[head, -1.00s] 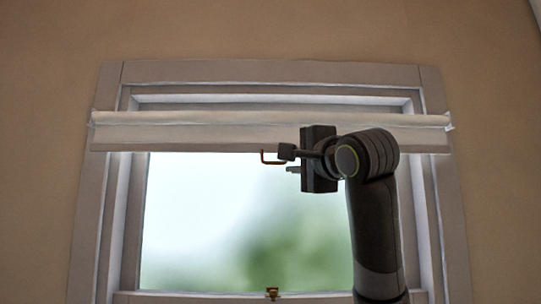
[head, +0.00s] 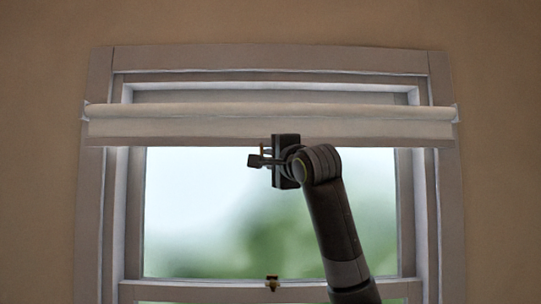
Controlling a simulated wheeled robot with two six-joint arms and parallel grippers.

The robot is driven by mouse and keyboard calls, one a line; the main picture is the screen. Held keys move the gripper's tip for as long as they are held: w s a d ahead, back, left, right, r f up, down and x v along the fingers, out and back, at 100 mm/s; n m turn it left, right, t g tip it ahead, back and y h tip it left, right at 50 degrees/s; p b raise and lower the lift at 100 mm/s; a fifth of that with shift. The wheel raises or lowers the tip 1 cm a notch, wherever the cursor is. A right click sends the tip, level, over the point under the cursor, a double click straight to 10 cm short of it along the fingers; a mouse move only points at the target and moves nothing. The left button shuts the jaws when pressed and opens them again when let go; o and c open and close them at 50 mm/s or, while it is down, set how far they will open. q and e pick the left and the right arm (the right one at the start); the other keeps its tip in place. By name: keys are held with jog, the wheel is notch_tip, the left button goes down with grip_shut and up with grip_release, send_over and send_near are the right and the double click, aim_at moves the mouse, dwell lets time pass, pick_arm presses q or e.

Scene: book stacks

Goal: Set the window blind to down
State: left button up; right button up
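The window blind (head: 200,121) is a pale roll across the top of the window, with a short strip hanging and most of the glass uncovered. A small brass handle (head: 262,147) shows at the middle of its lower edge, partly hidden by my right gripper. My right gripper (head: 256,161) is at the handle, its dark fingers pointing left and overlapping it. One finger shows clearly, so I cannot tell whether it is open or shut on the handle. My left gripper is not in view.
The window frame (head: 95,210) surrounds the glass. A small brass latch (head: 272,284) sits on the rail below the handle. My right arm rises from below in front of the right half of the pane. Plain wall (head: 500,150) lies on both sides.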

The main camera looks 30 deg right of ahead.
grip_shut()
